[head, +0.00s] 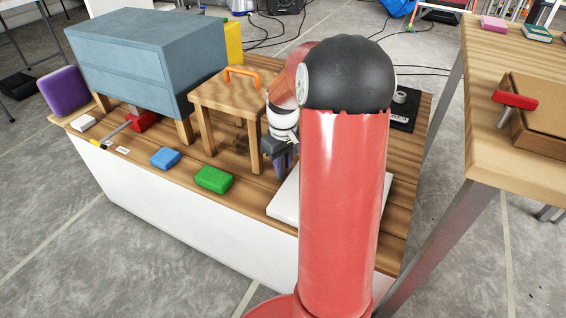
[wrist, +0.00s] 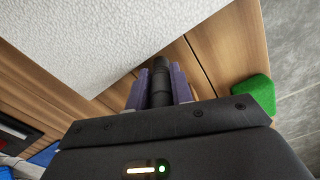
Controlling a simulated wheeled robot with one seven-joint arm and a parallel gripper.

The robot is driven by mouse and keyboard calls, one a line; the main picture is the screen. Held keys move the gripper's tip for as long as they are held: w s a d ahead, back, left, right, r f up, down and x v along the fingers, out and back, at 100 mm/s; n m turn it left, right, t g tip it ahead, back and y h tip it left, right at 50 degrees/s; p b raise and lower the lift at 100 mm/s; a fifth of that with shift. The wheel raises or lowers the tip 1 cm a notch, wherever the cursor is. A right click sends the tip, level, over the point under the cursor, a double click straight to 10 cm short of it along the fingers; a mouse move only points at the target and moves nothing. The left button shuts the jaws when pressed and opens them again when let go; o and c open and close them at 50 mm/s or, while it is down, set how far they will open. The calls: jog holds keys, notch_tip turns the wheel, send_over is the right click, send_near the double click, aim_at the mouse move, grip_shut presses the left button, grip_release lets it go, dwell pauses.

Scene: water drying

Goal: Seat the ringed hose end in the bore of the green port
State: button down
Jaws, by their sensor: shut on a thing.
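My gripper (head: 284,160) is low over the wooden bench, in front of the small wooden stool; my own arm covers much of that area in the head view. In the wrist view my gripper (wrist: 159,78) has its purple fingers shut on a dark, ridged cylinder (wrist: 160,88), which looks like the ringed hose end. Its far tip points away from the wrist, beside a white slab (wrist: 90,40). No green port with a visible bore can be made out. A green block (head: 214,179) lies on the bench left of the gripper, with no bore showing.
The wooden stool (head: 235,95) with an orange handle stands behind the gripper. A grey-blue cabinet (head: 145,55) on legs stands at the left. A blue block (head: 165,158) lies near the front edge. A black plate (head: 404,112) is partly hidden behind my arm.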

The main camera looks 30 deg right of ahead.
jog(key=shift+f, duration=0.1)
jog(key=c, duration=1.2)
grip_release()
jog(key=shift+c, duration=0.2)
